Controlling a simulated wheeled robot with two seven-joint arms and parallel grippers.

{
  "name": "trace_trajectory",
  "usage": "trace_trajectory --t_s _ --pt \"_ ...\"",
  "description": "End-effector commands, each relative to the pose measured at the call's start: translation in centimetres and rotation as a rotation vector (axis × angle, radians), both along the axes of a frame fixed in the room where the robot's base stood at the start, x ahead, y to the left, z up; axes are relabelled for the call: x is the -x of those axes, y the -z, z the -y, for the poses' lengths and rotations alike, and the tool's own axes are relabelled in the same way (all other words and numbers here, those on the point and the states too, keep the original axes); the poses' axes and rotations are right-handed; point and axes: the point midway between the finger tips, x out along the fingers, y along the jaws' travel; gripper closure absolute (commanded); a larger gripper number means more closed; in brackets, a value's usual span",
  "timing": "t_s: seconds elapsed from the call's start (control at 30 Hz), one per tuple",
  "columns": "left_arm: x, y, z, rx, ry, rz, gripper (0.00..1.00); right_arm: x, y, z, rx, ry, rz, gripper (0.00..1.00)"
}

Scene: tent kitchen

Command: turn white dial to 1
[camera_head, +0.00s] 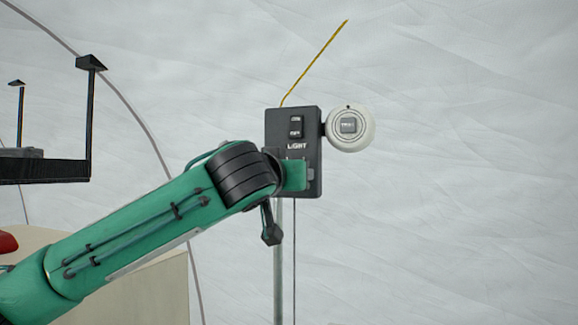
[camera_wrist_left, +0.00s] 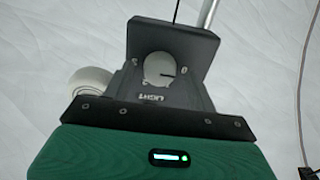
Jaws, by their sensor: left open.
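A black control box (camera_head: 308,130) marked LIGHT is mounted on a thin metal pole against the tent wall. It fills the middle of the left wrist view (camera_wrist_left: 195,36), where it appears upside down. The round white dial (camera_wrist_left: 157,66) shows there on the box face. A dark pointer line on it points right, toward a small mark that looks like 0. My left gripper (camera_head: 296,174) is open in front of the lower box, and its dark fingers (camera_wrist_left: 160,78) frame the dial. Contact cannot be told. In the head view, my gripper hides the dial. My right gripper is out of view.
A round white device (camera_head: 365,132) sticks out from the box's right side, close to my gripper. A yellow cable (camera_head: 314,62) rises from the box top. A black shelf frame (camera_head: 60,172) stands at the left. The tent wall on the right is clear.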

Motion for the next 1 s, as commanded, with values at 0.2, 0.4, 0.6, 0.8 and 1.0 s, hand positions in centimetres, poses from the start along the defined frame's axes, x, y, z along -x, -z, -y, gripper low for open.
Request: trace_trajectory --t_s 0.2,0.4,0.6,0.8,1.0 --pt "-0.2 0.1 0.1 -0.001 0.001 0.0 0.42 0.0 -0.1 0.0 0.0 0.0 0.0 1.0" --pt "-0.2 0.1 0.1 -0.001 0.0 0.0 0.62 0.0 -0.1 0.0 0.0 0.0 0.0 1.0" --pt "-0.2 0.0 0.1 -0.001 0.0 0.0 0.87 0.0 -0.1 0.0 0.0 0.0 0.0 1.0" --pt "-0.2 0.2 0.1 -0.018 0.0 0.005 0.87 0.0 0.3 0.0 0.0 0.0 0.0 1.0" --pt "-0.3 0.5 0.1 -0.089 0.001 0.028 0.87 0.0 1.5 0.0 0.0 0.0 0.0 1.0"
